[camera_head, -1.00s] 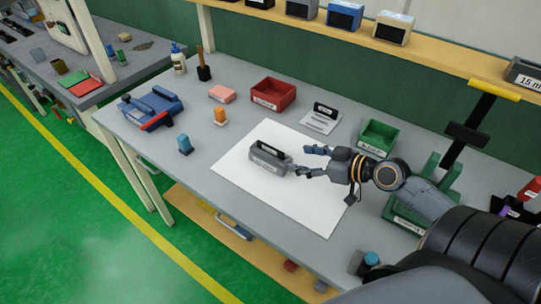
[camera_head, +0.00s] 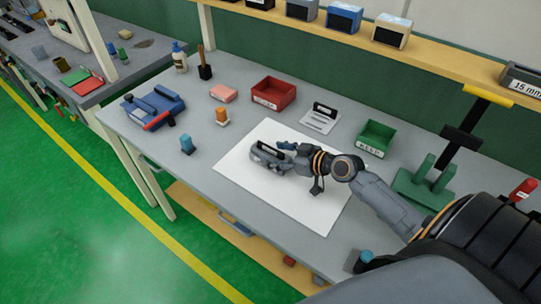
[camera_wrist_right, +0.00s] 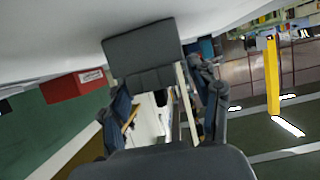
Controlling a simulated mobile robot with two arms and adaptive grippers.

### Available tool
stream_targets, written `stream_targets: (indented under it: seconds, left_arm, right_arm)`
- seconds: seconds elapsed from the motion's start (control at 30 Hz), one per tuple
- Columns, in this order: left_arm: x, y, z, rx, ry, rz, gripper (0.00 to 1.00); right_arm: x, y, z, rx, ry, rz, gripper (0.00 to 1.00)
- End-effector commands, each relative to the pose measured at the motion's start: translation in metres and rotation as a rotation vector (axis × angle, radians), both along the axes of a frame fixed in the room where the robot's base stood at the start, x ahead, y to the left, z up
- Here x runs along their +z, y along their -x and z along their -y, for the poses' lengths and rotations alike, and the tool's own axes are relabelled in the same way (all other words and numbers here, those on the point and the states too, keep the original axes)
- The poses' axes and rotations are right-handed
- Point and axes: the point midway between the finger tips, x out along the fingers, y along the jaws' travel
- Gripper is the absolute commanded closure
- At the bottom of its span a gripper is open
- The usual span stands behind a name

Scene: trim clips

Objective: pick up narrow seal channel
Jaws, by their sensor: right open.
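A grey block-like piece with a dark slot along its top, which looks like the narrow seal channel (camera_head: 262,156), lies on the white sheet (camera_head: 240,185). My right gripper (camera_head: 281,157) is open at the right end of this piece. Its fingers overlap the piece in the head view and hide part of it; I cannot tell whether they touch it. In the right wrist view, the open fingers (camera_wrist_right: 168,95) stand apart, with a dark grey block face (camera_wrist_right: 143,48) just beyond them. My left gripper is not in view.
An orange piece (camera_head: 222,116), a blue piece (camera_head: 187,144) and a blue fixture (camera_head: 153,108) are to the left. The front of the sheet is clear.

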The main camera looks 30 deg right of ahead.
Motion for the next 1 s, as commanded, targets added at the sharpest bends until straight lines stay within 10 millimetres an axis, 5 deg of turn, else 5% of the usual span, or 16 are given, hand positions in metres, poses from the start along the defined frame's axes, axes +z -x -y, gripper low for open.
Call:
stream_targets:
  seconds: [0.13, 0.37, 0.73, 1.0]
  left_arm:
    - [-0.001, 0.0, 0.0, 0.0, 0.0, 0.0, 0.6]
    - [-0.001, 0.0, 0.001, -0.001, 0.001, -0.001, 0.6]
    - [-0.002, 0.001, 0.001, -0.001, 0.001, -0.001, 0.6]
    - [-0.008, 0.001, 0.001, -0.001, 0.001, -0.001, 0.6]
  right_arm:
    - [0.0, 0.0, 0.0, 0.0, 0.0, 0.0, 0.4]
    - [0.0, 0.0, 0.0, 0.0, 0.0, 0.0, 0.84]
    - [0.005, 0.0, 0.0, 0.001, 0.001, 0.003, 0.84]
    - [0.029, 0.0, 0.0, 0.002, 0.002, 0.006, 0.84]
